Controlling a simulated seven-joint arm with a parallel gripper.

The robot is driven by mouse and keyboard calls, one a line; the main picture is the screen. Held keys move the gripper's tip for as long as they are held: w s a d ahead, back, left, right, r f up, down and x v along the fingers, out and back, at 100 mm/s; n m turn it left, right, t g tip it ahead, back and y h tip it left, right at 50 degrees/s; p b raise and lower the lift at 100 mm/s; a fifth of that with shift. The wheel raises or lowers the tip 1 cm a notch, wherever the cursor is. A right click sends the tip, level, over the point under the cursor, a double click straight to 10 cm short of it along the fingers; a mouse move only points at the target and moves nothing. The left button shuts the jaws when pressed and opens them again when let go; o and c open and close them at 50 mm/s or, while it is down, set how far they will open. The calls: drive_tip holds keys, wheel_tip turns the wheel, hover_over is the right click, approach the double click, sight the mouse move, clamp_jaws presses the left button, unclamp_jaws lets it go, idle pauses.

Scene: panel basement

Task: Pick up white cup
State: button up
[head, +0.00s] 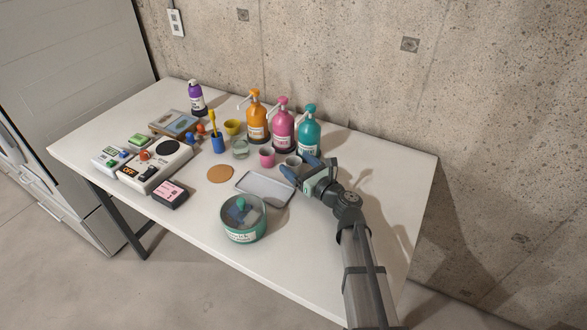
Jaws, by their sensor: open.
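A small white or pale grey cup (292,163) stands on the table in the head view, right of a pink cup (267,157) and in front of the teal pump bottle. My gripper (299,166) is at the cup, with its blue fingertips spread apart. One fingertip is on the far side of the cup and one on the near side, as seen in the picture. The cup's right part is hidden by the gripper. I cannot tell whether the fingers touch it.
Orange (257,118), pink (283,126) and teal (309,130) pump bottles stand close behind. A grey tray (264,201), a green round tub (240,233) and a tan disc (220,174) lie in front. The white table (190,225) is clear along its front edge.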

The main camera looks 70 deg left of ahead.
sight(289, 158)
drive_tip(key=x, duration=0.4)
drive_tip(key=shift+s, duration=0.1)
drive_tip(key=shift+c, duration=0.3)
drive_tip(key=c, duration=1)
